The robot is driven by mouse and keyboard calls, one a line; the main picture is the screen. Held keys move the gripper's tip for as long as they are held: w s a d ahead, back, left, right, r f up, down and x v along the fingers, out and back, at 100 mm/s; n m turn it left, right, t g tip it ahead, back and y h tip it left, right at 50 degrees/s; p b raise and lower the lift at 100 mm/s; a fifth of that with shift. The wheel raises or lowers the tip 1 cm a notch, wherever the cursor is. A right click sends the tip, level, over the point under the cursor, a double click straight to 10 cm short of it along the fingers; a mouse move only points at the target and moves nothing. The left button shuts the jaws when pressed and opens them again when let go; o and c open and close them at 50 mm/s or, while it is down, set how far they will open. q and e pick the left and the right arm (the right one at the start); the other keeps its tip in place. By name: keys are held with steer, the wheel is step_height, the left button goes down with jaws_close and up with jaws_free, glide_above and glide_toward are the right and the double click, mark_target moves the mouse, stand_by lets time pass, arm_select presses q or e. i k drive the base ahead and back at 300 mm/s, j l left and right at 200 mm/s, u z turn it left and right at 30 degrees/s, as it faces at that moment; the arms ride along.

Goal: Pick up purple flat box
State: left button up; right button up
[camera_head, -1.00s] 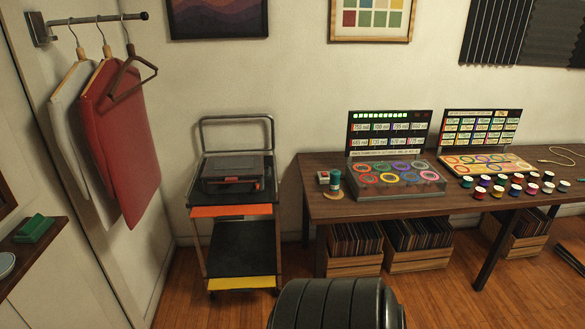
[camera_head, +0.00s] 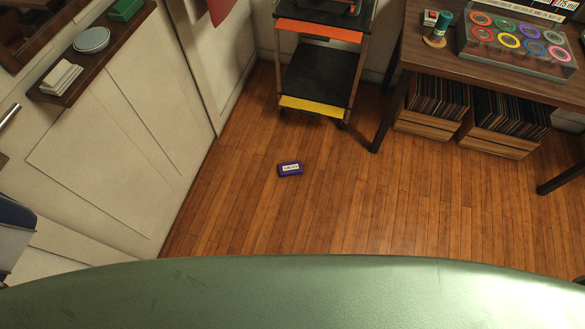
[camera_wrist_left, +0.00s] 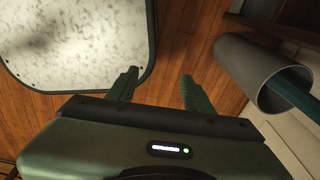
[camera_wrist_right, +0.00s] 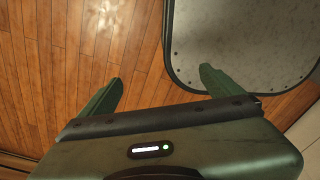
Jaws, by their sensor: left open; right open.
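The purple flat box (camera_head: 290,169), small with a white label on its top, lies flat on the wooden floor in the head view, in front of the cart. Neither wrist view shows it. My left gripper (camera_wrist_left: 159,90) is open and empty above the floor in the left wrist view. My right gripper (camera_wrist_right: 161,78) is open and empty above the floor in the right wrist view. Neither gripper shows in the head view, and both are apart from the box.
A cart (camera_head: 318,76) with orange and yellow edges stands behind the box. A table (camera_head: 420,60) with record crates (camera_head: 430,124) beneath is at right. A wall shelf (camera_head: 95,47) is at left. A grey tube (camera_wrist_left: 262,78) is near my left gripper. Floor around the box is clear.

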mark_target(291, 168)
steer(key=i+l+u, duration=0.15)
steer(key=u, duration=0.2)
steer(key=l+u, duration=0.35)
steer(key=i+l+u, duration=0.1)
steer(key=l+u, duration=0.2)
